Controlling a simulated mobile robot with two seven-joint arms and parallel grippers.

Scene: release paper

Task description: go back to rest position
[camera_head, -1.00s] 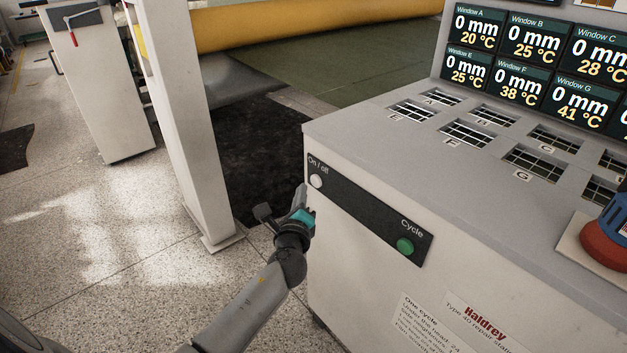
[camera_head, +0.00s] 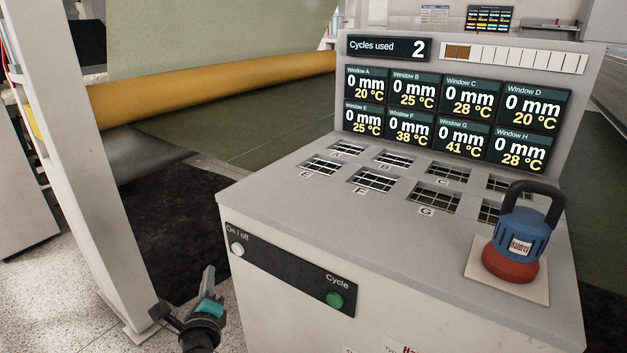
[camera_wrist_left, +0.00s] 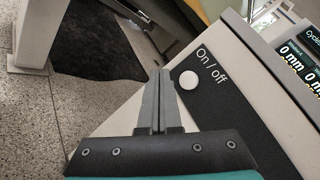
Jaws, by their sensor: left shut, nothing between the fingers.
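My left gripper (camera_head: 208,276) is at the bottom left of the head view, in front of the left end of the repair station's front panel. Its fingers are shut with nothing between them. In the left wrist view the shut fingers (camera_wrist_left: 158,88) point up beside the white On / off button (camera_wrist_left: 188,80), with a small gap seen between them in the picture. The head view also shows that white button (camera_head: 237,249) and the green Cycle button (camera_head: 335,300) on the dark panel. My right gripper is not in view.
The repair station (camera_head: 290,190) has several grated windows on top and a display board (camera_head: 455,115) reading 2 cycles used. A blue and red tool (camera_head: 520,240) stands on a pad at the right. A white post (camera_head: 80,160) stands left; a dark mat (camera_head: 175,225) lies behind.

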